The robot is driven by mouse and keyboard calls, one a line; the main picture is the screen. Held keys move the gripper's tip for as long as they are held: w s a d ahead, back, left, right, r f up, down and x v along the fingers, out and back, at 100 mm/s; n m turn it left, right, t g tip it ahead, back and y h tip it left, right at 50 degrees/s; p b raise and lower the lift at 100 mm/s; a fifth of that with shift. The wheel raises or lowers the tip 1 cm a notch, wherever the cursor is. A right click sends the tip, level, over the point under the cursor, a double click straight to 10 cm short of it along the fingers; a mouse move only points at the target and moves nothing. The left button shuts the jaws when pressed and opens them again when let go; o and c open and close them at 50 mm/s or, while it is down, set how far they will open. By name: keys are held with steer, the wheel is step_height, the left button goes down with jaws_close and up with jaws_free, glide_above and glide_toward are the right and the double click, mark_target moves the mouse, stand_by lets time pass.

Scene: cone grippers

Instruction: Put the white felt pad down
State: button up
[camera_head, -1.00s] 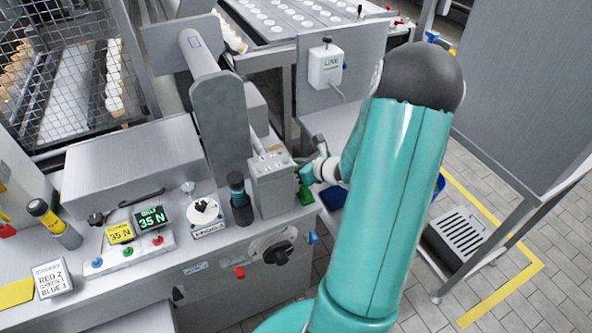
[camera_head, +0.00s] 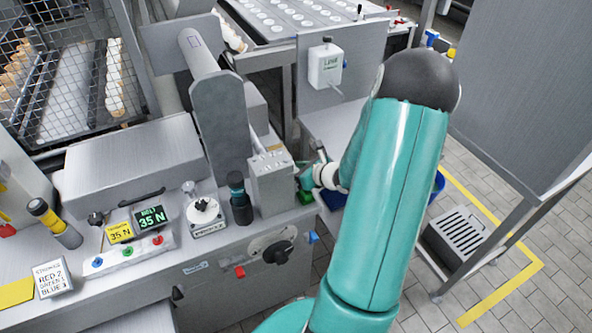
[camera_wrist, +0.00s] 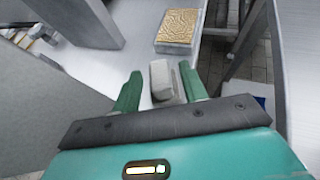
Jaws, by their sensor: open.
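In the wrist view the green fingers of my gripper (camera_wrist: 160,70) stand apart, one on each side of a pale block-like piece, probably the white felt pad (camera_wrist: 161,84). It sits on or just over a light metal surface (camera_wrist: 140,45). There seems to be a gap by the right finger; I cannot tell whether the left finger touches it. In the head view my gripper is at the right end of the grey machine, partly hidden by my arm, and I cannot make out the pad there.
A tray with a golden, grainy top (camera_wrist: 178,26) lies ahead in the wrist view. The head view shows a grey machine (camera_head: 165,150) with knobs and displays, a white wall-mounted box (camera_head: 326,66), and a grey panel (camera_head: 525,90) at right. Tiled floor lies below.

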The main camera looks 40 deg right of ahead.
steer(key=v, duration=1.2)
